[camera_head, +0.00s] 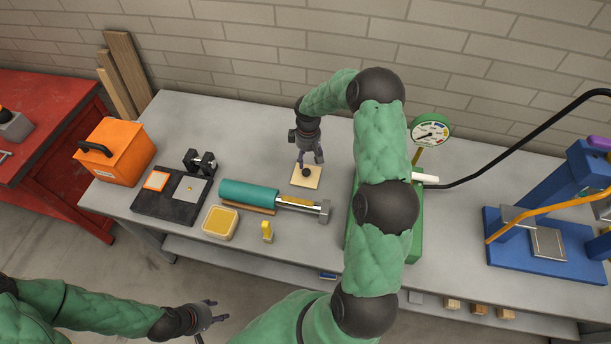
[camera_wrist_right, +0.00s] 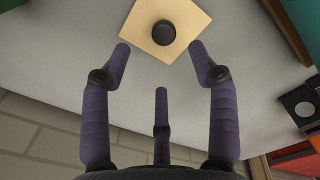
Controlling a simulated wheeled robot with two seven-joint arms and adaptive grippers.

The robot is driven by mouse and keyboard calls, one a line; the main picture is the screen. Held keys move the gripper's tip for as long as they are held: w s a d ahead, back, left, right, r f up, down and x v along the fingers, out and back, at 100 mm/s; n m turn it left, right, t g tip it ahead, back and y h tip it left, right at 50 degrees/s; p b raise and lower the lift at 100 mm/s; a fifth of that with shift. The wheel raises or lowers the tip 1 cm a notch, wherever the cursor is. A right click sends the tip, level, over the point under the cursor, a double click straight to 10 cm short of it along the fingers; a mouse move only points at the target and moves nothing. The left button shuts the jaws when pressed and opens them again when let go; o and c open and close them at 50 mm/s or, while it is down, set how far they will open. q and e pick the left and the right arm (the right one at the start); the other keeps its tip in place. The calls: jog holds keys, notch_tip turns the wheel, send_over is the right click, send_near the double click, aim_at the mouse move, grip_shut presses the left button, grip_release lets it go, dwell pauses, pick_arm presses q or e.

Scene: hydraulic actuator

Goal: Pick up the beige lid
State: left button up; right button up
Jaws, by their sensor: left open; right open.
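The beige lid (camera_head: 313,183) is a flat square plate with a round black knob, lying on the grey table near its middle. It also shows at the top of the right wrist view (camera_wrist_right: 140,32), with the knob in its centre. My right gripper (camera_head: 309,161) is open just above and behind the lid, fingers pointing down. In the right wrist view its open fingers (camera_wrist_right: 160,52) point toward the lid, with the knob beyond the fingertips and nothing between them. My left gripper (camera_head: 209,312) is open and empty in front of the table, low in the picture.
A beige square container with yellow contents (camera_head: 220,223), a teal cylinder (camera_head: 247,195) with a metal rod and a small yellow part (camera_head: 267,231) lie nearby. A black fixture (camera_head: 165,205) and orange box (camera_head: 118,158) stand left; a gauge (camera_head: 430,131) and blue press (camera_head: 560,255) right.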

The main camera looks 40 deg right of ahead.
aim_at(306, 171)
notch_tip(306, 171, down, 4)
jog(key=shift+w+r, duration=0.1)
jog(key=shift+r, duration=0.15)
jog(key=f, duration=0.5)
jog(key=shift+a, duration=0.2)
grip_shut()
